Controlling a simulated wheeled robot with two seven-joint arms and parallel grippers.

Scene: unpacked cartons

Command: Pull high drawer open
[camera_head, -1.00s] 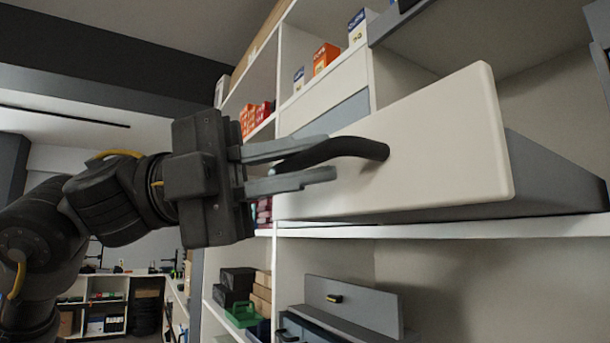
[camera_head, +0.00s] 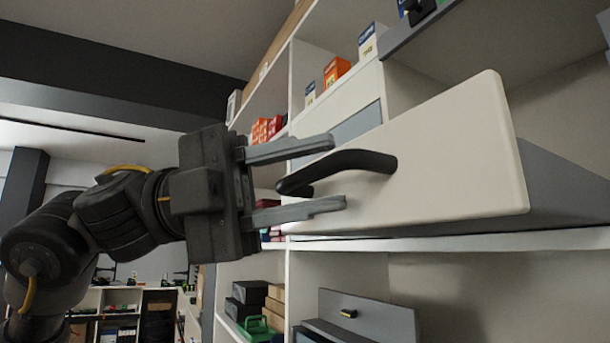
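The high drawer has a cream front panel (camera_head: 450,160) and grey sides (camera_head: 565,185), and it stands out from the white shelf unit. Its black curved handle (camera_head: 350,160) sticks out from the panel towards the left. My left gripper (camera_head: 335,173) comes in from the left with its two grey fingers spread apart. One finger lies above the handle and the other below it, with visible gaps on both sides. The handle's free end lies between the fingers. My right gripper is not in view.
A white shelf board (camera_head: 470,243) runs under the drawer. A lower grey drawer (camera_head: 368,318) is below. Small boxes, including an orange box (camera_head: 337,71), stand on upper shelves. A green crate (camera_head: 258,328) and dark boxes (camera_head: 250,292) sit at lower left.

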